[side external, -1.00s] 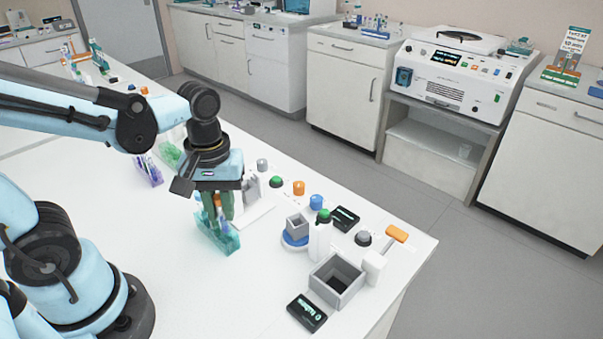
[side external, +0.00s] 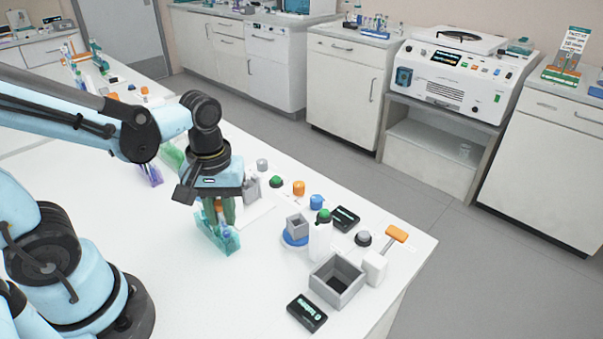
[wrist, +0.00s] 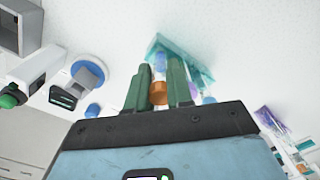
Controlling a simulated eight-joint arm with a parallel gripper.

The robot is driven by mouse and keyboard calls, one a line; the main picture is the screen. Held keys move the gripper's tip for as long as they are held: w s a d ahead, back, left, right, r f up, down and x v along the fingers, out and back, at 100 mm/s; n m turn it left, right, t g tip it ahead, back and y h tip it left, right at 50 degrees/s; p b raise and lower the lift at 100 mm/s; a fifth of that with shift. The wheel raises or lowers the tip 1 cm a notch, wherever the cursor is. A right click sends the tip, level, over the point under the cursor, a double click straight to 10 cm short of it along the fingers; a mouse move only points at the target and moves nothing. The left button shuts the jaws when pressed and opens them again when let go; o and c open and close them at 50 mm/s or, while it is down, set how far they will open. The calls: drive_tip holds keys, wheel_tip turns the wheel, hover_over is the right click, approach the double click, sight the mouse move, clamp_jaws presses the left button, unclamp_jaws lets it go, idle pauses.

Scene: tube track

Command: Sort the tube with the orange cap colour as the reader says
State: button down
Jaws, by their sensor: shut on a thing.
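The teal see-through tube rack (side external: 220,238) stands on the white table and holds several tubes. My gripper (side external: 219,213) points down over it, with its green fingers low at the rack. In the wrist view, my gripper (wrist: 158,80) is shut on the tube with the orange cap (wrist: 158,93); the cap sits between the two fingers. The tube's lower part is at the rack, and I cannot tell whether it is seated. A blue-capped tube (wrist: 208,100) is beside the right finger. A small dark display (side external: 345,217) stands behind the white post; its text is unreadable.
To the right stand a blue round base with a grey cup (side external: 297,225), a white post with a green top (side external: 321,240), an open grey bin (side external: 337,281), a dark display (side external: 306,313) and a white block with an orange-ended lever (side external: 397,234). Several coloured knobs (side external: 299,188) line the back.

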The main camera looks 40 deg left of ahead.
drive_tip(key=shift+f, duration=0.15)
drive_tip(key=shift+f, duration=0.35)
drive_tip(key=shift+f, duration=0.15)
idle(0.3)
drive_tip(key=c, duration=0.9)
unclamp_jaws()
drive_tip(key=shift+c, duration=0.2)
drive_tip(key=shift+r, duration=6.1)
drive_tip(key=shift+f, duration=0.1)
